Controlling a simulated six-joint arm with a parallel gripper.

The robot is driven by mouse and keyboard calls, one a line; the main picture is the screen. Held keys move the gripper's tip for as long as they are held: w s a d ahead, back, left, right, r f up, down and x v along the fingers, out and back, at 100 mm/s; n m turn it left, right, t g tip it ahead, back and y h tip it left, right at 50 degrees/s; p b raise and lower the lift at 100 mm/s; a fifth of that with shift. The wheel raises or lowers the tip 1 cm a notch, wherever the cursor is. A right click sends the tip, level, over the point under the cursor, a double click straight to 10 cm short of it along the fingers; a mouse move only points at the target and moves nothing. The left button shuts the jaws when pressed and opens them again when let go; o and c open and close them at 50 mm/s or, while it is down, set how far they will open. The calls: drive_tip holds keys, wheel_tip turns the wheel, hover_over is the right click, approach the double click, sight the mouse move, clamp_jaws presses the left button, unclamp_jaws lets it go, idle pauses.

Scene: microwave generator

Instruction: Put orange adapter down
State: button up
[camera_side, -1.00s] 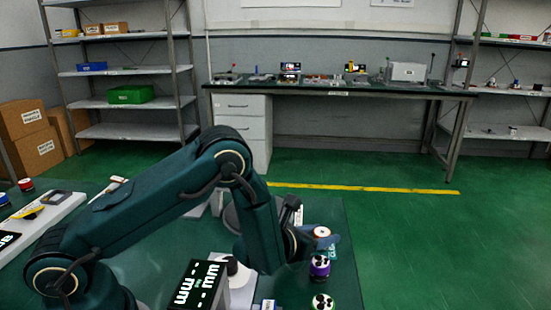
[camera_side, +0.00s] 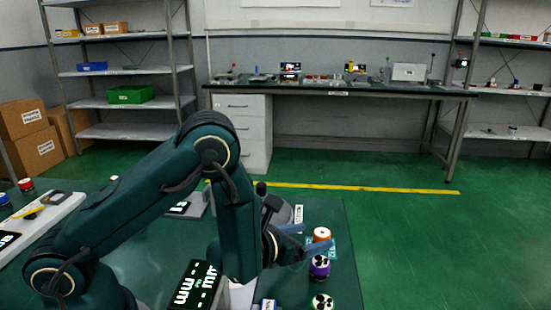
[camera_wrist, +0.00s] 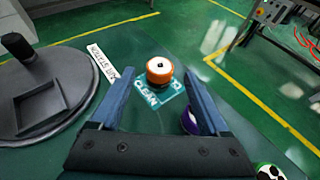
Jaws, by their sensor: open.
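The orange adapter (camera_side: 321,234) is a short orange cylinder with a white top and dark centre. It stands upright on a teal label patch on the green table, and it also shows in the wrist view (camera_wrist: 160,70) on the patch marked "CLEAN" (camera_wrist: 148,97). My gripper (camera_side: 292,240) is open; in the wrist view its two blue fingers (camera_wrist: 158,88) are spread apart, with the adapter beyond and between their tips, clear of both.
A purple adapter (camera_side: 319,267) stands close in front of the orange one; the right finger partly covers it in the wrist view. A green-and-white adapter (camera_side: 322,302) is nearer. A grey round fixture (camera_wrist: 50,88) lies left in the wrist view.

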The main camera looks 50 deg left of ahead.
drive_tip(key=shift+v, duration=1.25)
